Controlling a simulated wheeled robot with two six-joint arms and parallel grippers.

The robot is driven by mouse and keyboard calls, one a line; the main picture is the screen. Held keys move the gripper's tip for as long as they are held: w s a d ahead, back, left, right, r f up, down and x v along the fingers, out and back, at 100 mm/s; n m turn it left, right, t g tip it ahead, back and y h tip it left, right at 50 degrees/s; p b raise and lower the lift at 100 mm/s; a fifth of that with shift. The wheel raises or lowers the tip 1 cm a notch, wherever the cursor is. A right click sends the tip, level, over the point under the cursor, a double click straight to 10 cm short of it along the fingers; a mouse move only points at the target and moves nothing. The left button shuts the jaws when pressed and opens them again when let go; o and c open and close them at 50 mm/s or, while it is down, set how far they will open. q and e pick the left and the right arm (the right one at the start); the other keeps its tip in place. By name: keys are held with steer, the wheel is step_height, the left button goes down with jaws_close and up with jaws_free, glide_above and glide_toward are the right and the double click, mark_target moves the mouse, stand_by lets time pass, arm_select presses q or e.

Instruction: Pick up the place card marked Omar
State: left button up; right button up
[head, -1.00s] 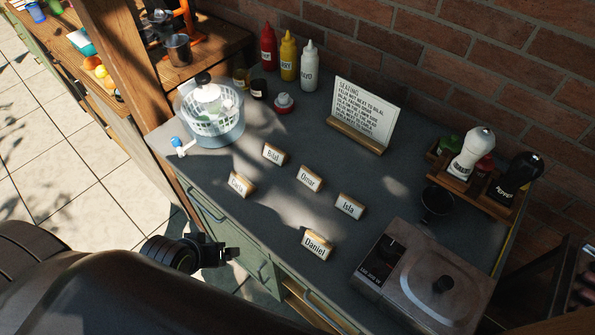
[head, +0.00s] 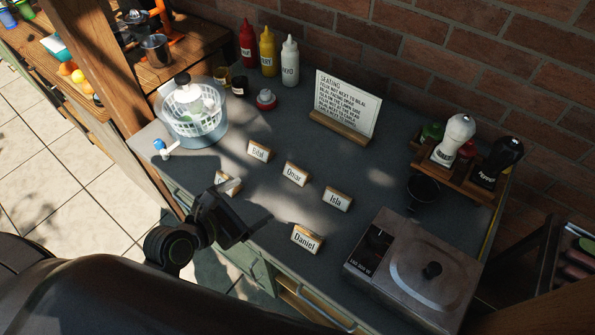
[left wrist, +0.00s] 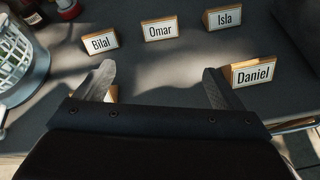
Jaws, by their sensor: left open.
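The Omar place card (head: 295,173) is a small wooden block with a white label, standing mid-counter between the Bilal card (head: 258,151) and the Isla card (head: 337,199). In the left wrist view the Omar card (left wrist: 160,28) stands ahead of my fingers, top centre. My left gripper (head: 247,203) is open and empty, over the counter's front part, nearer the front edge than the Omar card and apart from it. It partly hides another card (head: 228,183), whose name I cannot read now. The Daniel card (head: 306,239) stands to the right of the gripper. My right gripper is not in view.
A seating sign (head: 346,103) stands behind the cards. A salad spinner (head: 193,112) is at the left, with sauce bottles (head: 268,52) at the back. A lidded metal appliance (head: 415,270) and a shaker rack (head: 459,180) are at the right. The counter between Omar and the sign is clear.

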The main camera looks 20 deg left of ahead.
arm_select(q)
steer(key=shift+w+d+r+n+t, duration=0.1)
steer(key=shift+w+r+n+t, duration=0.1)
steer(key=shift+n, duration=0.4)
steer(key=shift+w+r+n+t, duration=0.2)
steer(key=shift+n, duration=0.4)
steer(key=shift+w+n, duration=0.2)
steer(key=shift+n, duration=0.1)
steer(key=p, duration=0.1)
glide_toward(296, 170)
steer(key=x, duration=0.4)
steer(key=shift+w+r, duration=0.15)
steer(key=shift+w, duration=0.05)
steer(key=shift+f+p+x, duration=0.1)
steer(key=shift+p+x, duration=0.1)
steer(key=shift+x, duration=1.3)
steer(key=shift+f+p+x, duration=0.15)
steer(key=shift+x, duration=1.4)
steer(key=shift+s, duration=0.15)
steer(key=c, duration=1.1)
steer(key=shift+o, duration=0.2)
steer(key=shift+r, duration=0.1)
